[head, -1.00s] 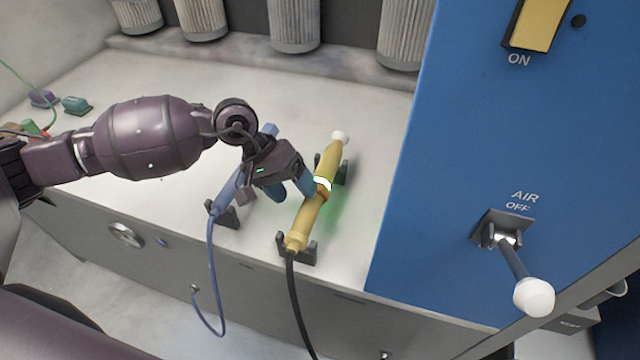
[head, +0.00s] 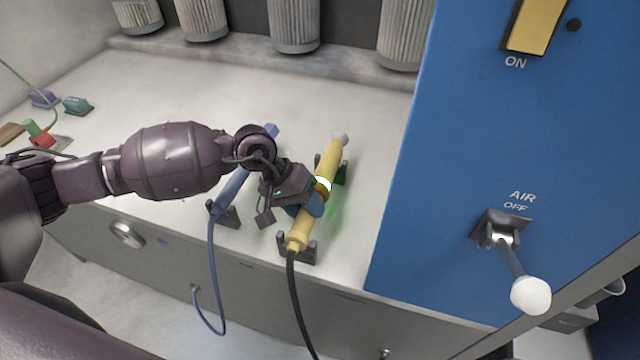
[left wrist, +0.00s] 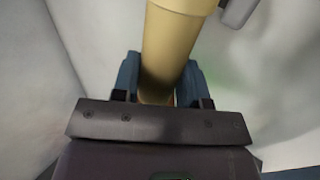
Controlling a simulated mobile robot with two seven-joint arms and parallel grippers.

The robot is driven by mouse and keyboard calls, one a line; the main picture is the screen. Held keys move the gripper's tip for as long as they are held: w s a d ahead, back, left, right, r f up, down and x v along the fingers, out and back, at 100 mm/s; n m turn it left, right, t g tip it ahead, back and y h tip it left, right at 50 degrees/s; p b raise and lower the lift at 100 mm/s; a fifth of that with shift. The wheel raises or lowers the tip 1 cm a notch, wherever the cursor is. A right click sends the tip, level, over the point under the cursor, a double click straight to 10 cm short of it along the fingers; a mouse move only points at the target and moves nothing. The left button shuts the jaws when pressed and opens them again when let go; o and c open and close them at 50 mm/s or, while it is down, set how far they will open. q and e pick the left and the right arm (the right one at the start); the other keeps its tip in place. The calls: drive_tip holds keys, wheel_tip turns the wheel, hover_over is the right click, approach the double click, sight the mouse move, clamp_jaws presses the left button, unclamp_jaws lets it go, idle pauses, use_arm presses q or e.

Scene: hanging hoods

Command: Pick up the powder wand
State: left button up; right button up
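The powder wand, taken to be the yellow one (head: 328,160), lies in two dark cradles on the pale bench, with a black hose from its near end. A white ring glows at its middle. My left gripper (head: 312,198) is at this middle part. In the left wrist view, the wand (left wrist: 172,50) runs between my two blue fingers (left wrist: 160,80), one on each side with hardly any gap. Whether they press on it I cannot tell. The wand still rests in its cradles. My right gripper is not in view.
A blue wand (head: 230,190) with a blue hose lies in a cradle to the left, partly behind my left arm. A blue panel (head: 440,200) with an AIR lever (head: 515,270) stands to the right. Grey pleated filters (head: 293,25) hang at the back.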

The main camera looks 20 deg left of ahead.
use_arm(q)
drive_tip(key=shift+r, duration=0.1)
drive_tip(key=c, duration=0.5)
drive_tip(key=shift+o, duration=0.2)
wheel_tip(320, 180, up, 25)
drive_tip(key=p, duration=0.1)
idle(0.9)
